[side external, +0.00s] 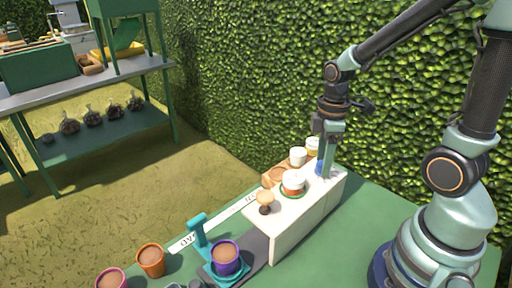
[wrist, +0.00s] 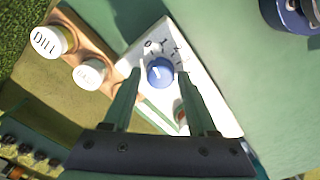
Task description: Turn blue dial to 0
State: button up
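The blue dial (wrist: 160,72) sits on the white panel of a box, with black marks, including a 0, printed around its upper edge in the wrist view. A light line shows on its cap, but I cannot tell exactly which mark it points to. In the side external view the dial (side external: 319,168) is partly hidden by my gripper (side external: 326,160). In the wrist view my gripper (wrist: 159,78) is open, with one finger on each side of the dial. I cannot tell whether either finger touches it.
The white box (side external: 291,222) also carries a red-and-white round part (side external: 293,183) and a mushroom-like knob (side external: 265,198). Labelled jars stand behind it, one reading DILL (wrist: 50,42). A purple pot (side external: 225,258) and orange pot (side external: 151,260) stand in front. Green tabletop (side external: 345,235) is clear right of the box.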

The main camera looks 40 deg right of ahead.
jog(key=shift+o, duration=0.2)
notch_tip(320, 180, up, 12)
dwell(0.7)
jog(key=a+r+m+t, duration=0.1)
jog(key=a+m+t, duration=0.4)
jog(key=m, duration=0.4)
jog(key=shift+a+r+t, duration=0.2)
jog(key=shift+a+t, duration=0.1)
jog(key=shift+a, duration=0.15)
